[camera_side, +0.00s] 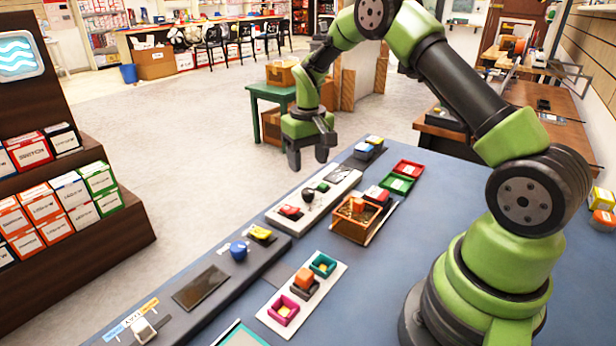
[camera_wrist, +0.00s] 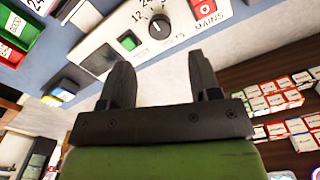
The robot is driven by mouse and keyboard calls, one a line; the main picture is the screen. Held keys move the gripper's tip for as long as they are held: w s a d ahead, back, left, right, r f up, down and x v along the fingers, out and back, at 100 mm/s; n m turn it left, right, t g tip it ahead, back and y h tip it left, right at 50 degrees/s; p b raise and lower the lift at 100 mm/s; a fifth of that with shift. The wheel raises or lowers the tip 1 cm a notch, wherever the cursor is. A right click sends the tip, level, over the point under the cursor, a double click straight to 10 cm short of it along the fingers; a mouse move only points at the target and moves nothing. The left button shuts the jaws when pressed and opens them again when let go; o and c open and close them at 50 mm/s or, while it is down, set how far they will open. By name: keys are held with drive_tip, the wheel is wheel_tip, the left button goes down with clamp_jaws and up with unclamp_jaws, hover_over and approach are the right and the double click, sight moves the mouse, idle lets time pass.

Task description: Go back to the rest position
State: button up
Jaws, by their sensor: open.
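My gripper (camera_side: 308,152) hangs above the far end of the blue-grey table (camera_side: 385,215) in the side view, with its fingers pointing down. The fingers are apart and nothing is between them. In the wrist view my gripper (camera_wrist: 160,85) also shows open and empty. Past its fingertips is a white control panel (camera_wrist: 135,40) with a round black dial (camera_wrist: 159,26) and a red switch marked MAINS (camera_wrist: 206,9). The same panel (camera_side: 335,184) stands on the table in the side view, below and to the right of the gripper.
A wooden box (camera_side: 357,221), red tray (camera_side: 408,168) and green tray (camera_side: 397,184) are on the table. A white board (camera_side: 322,285) with small coloured boxes lies nearer. A shelf of cartons (camera_side: 50,200) stands at left. The air around the gripper looks clear.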

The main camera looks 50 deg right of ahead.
drive_tip(key=shift+r, duration=1.2)
drive_tip(key=s+a+r+t, duration=0.2)
drive_tip(key=s+a+r, duration=0.25)
drive_tip(key=r, duration=0.35)
drive_tip(key=s+a+r+t, duration=0.25)
drive_tip(key=a+r, duration=0.25)
drive_tip(key=r, duration=0.3)
drive_tip(key=s+a+r+t+y, duration=0.1)
drive_tip(key=s+a, duration=0.2)
drive_tip(key=s, duration=0.4)
drive_tip(key=s+a+t+y, duration=0.1)
drive_tip(key=s+a, duration=0.1)
drive_tip(key=s, duration=0.6)
drive_tip(key=shift+s+a+r+n+t, duration=0.25)
drive_tip(key=shift+a+r+n+t, duration=0.05)
drive_tip(key=shift+a+r+t, duration=0.1)
